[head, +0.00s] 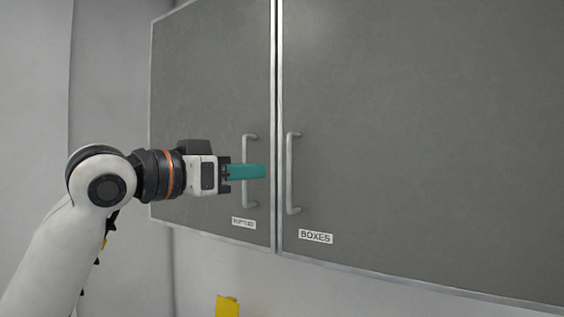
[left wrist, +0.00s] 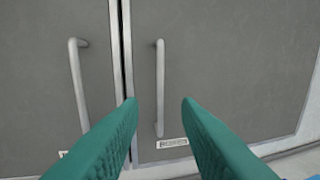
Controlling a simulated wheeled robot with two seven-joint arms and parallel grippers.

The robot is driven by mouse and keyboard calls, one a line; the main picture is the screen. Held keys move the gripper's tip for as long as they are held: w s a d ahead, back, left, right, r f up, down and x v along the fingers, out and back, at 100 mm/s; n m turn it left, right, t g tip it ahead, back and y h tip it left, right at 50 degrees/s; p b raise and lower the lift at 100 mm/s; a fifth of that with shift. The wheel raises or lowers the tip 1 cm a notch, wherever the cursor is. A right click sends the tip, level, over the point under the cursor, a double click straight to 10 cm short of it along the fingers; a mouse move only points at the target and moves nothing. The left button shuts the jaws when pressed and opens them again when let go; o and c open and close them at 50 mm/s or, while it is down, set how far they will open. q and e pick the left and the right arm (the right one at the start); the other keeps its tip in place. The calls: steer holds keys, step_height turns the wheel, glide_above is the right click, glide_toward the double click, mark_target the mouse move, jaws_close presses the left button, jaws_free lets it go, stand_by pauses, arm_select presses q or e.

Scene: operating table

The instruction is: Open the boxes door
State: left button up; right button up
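The boxes door (head: 420,130) is a grey cabinet door on the right, shut, with a "BOXES" label (head: 316,237) low near its left edge. Its upright metal handle (head: 292,173) stands close to that edge. My left gripper (head: 262,171) has teal fingers and is left of this handle, covering part of the left door's handle (head: 250,142) from the head camera. In the left wrist view the fingers are apart and empty, and the boxes handle (left wrist: 160,88) appears between the fingertips, farther off. My right gripper is not in view.
The left door (head: 205,90) is also shut; its label (head: 243,223) is too blurred to read surely. A narrow seam parts the two doors. A yellow object (head: 228,306) shows at the bottom edge. Pale wall lies left of and below the cabinet.

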mark_target(288, 167)
arm_select(q)
steer(key=p+x, duration=0.3)
steer(key=x, duration=0.5)
steer(key=shift+s+r, duration=0.1)
steer(key=shift+s, duration=0.05)
steer(key=shift+w+d+p, duration=0.3)
steer(key=shift+w, duration=0.1)
jaws_close()
